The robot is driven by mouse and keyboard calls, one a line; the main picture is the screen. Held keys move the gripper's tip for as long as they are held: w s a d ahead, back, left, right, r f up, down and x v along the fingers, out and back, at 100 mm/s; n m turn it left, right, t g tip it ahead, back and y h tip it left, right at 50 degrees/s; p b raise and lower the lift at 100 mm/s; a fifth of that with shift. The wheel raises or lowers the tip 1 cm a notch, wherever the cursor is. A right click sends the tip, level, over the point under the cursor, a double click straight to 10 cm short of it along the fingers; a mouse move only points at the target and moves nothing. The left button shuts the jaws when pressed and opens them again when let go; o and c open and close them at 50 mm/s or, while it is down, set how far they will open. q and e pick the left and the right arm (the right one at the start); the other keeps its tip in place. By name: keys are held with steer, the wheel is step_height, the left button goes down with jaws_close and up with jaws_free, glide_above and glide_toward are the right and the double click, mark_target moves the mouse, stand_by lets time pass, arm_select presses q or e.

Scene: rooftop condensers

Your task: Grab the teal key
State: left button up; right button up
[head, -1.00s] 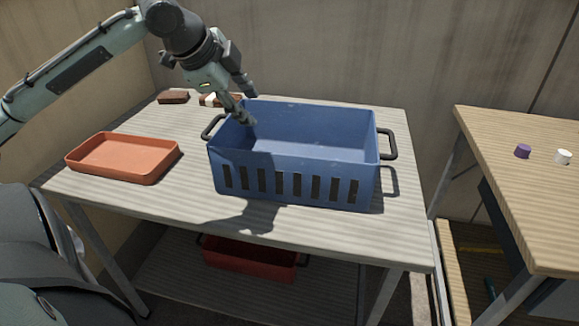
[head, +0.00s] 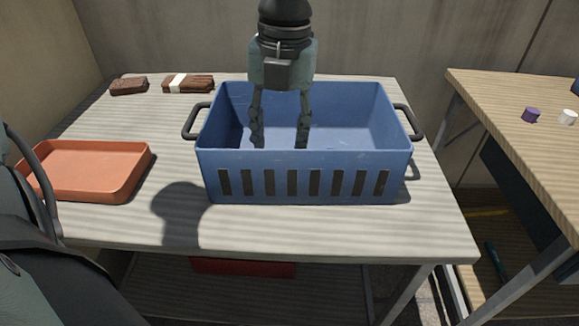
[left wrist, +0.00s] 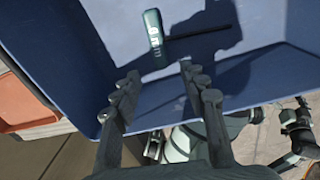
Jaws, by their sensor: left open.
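The teal key (left wrist: 154,38) lies on the floor of the blue crate (head: 305,176) in the left wrist view. Its teal part has pale marks, and a thin dark bar runs out to the right from it. The crate's front wall hides it in the head view. My left gripper (head: 279,138) points down into the crate, open and empty. In the left wrist view, its two fingers (left wrist: 158,80) are apart, and the key shows just beyond the gap between their tips.
The crate stands on a table with an orange tray (head: 95,170) to its left and brown blocks (head: 128,86) behind. A red bin (head: 243,267) sits below. On the right table are a purple piece (head: 530,114) and a white piece (head: 568,117); a teal item (head: 495,260) lies underneath.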

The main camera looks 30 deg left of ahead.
arm_select(q)
step_height(320, 180, down, 6)
steer(key=shift+s+a+r+b, duration=0.1)
steer(key=shift+s+b, duration=0.05)
steer(key=shift+b, duration=0.55)
steer(key=shift+f, duration=0.4)
arm_select(e)
steer(key=v, duration=0.4)
steer(key=shift+s+d+r, duration=0.1)
steer(key=shift+d, duration=0.3)
arm_select(q)
jaws_close()
